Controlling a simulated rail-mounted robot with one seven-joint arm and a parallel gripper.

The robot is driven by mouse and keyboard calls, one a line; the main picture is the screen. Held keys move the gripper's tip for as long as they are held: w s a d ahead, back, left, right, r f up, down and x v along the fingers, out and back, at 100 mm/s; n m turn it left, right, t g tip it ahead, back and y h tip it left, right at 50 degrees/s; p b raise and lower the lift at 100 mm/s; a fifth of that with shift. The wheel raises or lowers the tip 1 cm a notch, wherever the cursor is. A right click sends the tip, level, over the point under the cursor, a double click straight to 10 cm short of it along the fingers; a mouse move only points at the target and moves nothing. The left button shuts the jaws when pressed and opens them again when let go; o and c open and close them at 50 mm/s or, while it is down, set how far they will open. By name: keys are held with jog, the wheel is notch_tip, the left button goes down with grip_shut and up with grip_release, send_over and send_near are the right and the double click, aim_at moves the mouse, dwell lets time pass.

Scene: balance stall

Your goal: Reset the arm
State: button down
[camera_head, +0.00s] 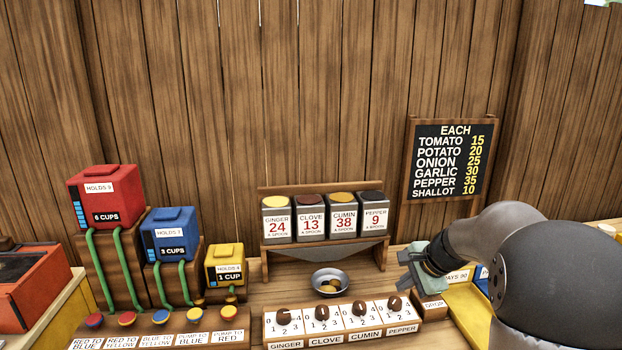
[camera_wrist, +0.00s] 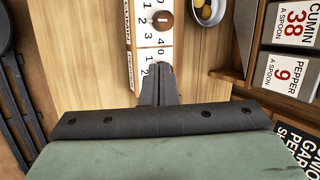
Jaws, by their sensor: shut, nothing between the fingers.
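My gripper (camera_head: 408,270) hangs at the right of the stall in the head view, at the end of my grey arm. It is in front of the wooden wall and to the right of the spice rack. In the wrist view its two dark fingers (camera_wrist: 158,72) are together, with nothing held between them. They show over the right end of the white dial panel (camera_wrist: 150,45), beside the pepper dial. My gripper appears apart from the panel, but its exact height is hard to tell.
A metal bowl (camera_head: 331,282) with yellowish pieces sits below the spice rack (camera_head: 325,245). Red (camera_head: 103,197), blue (camera_head: 170,236) and yellow (camera_head: 226,265) cup tanks stand at left, with pump buttons in front. A price board (camera_head: 449,160) hangs behind. A yellow tray (camera_head: 465,310) lies at right.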

jog(key=s+a+f+n+g+h, duration=0.1)
jog(key=s+n, duration=0.4)
jog(key=s, duration=0.5)
jog(key=s+a+f+n+g+h, duration=0.1)
jog(key=s+a+n, duration=0.3)
jog(key=s, duration=0.7)
jog(key=s+a+f+n+g+h, duration=0.1)
jog(key=s+n, duration=0.4)
jog(key=s, duration=0.6)
jog(key=shift+s+a+n+g+h, duration=0.15)
jog(key=shift+a+n+g+h, duration=0.25)
jog(key=shift+a+g, duration=0.55)
